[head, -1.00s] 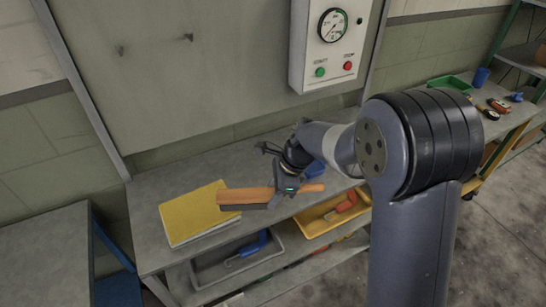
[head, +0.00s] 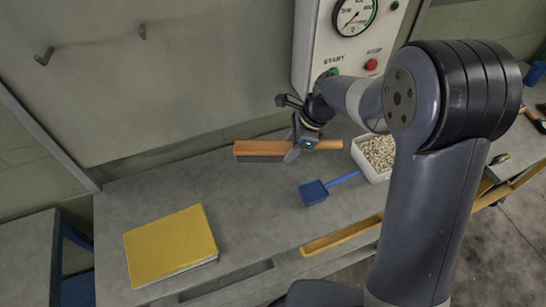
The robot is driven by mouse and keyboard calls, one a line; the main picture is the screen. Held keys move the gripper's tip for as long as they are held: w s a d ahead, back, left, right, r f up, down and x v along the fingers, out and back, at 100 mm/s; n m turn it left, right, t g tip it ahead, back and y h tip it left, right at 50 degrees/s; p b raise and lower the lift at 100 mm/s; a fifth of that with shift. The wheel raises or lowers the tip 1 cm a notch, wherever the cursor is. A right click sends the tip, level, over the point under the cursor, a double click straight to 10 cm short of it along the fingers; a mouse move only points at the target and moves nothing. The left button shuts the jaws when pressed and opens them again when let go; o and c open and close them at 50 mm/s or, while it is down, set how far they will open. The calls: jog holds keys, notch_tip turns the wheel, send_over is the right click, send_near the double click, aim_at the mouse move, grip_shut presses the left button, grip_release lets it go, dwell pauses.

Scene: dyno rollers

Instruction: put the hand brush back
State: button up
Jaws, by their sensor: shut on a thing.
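The hand brush (head: 262,149) has an orange-brown wooden back and handle with dark bristles below. My gripper (head: 303,146) is shut on it near the join of head and handle. The brush is held roughly level, head to the left and handle to the right, and appears to be above the bench near the wall panel. Two dark hooks, one at the left (head: 44,57) and one further right (head: 142,32), stick out of the grey panel (head: 215,75), both empty.
A yellow book or binder (head: 170,245) lies at the bench's front left. A blue scoop (head: 314,192) and a white tub of pale pellets (head: 378,154) are on the bench (head: 240,217). A gauge box (head: 318,45) with buttons hangs behind my arm. A yellow tray edge (head: 340,235) shows below.

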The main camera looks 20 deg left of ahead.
jog(key=f, duration=0.3)
jog(key=f+p, duration=0.1)
jog(key=f, duration=0.1)
jog(key=shift+w+f, duration=0.35)
jog(key=shift+w, duration=0.05)
jog(key=shift+f, duration=2.15)
jog(key=shift+f, duration=0.1)
jog(key=o, duration=0.9)
jog(key=b+v, duration=0.1)
jog(key=v, duration=1.1)
jog(key=p+x, duration=0.1)
jog(key=x, duration=1.1)
jog(key=shift+r, duration=1.75)
